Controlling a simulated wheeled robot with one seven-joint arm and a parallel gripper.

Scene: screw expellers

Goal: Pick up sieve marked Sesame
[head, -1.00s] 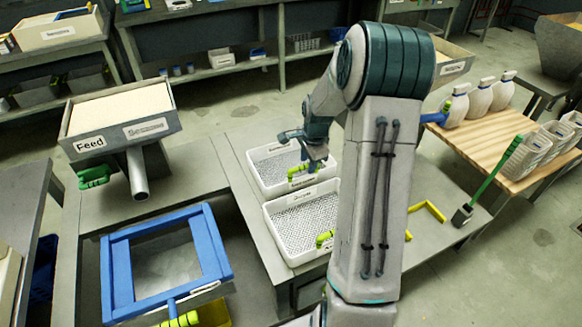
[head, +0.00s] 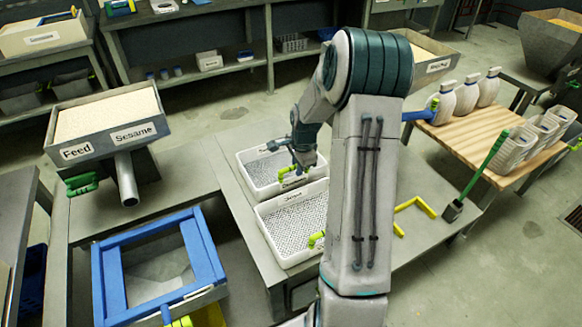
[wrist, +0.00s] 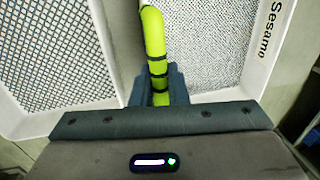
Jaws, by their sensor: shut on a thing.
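Two white perforated sieves lie side by side on the grey bench. In the head view my gripper (head: 301,160) is low over the far sieve (head: 247,173), at its yellow-green handle (head: 284,178). In the wrist view my gripper (wrist: 158,80) is shut on the yellow-green handle (wrist: 152,40), with a dark finger on each side. The sieve on the right there (wrist: 214,45) has a label reading like "Sesame" on its outer wall. The near sieve (head: 264,232) has its own label, too small to read surely, and its own handle. My arm covers part of the near sieve.
A blue-framed screen (head: 107,285) stands at lower left, below a feed hopper (head: 95,140) marked "Feed" and "Sesame". A yellow angled bar (head: 415,205) and a green-handled brush (head: 453,209) lie right of my arm. White bottles (head: 467,98) stand on a wooden table.

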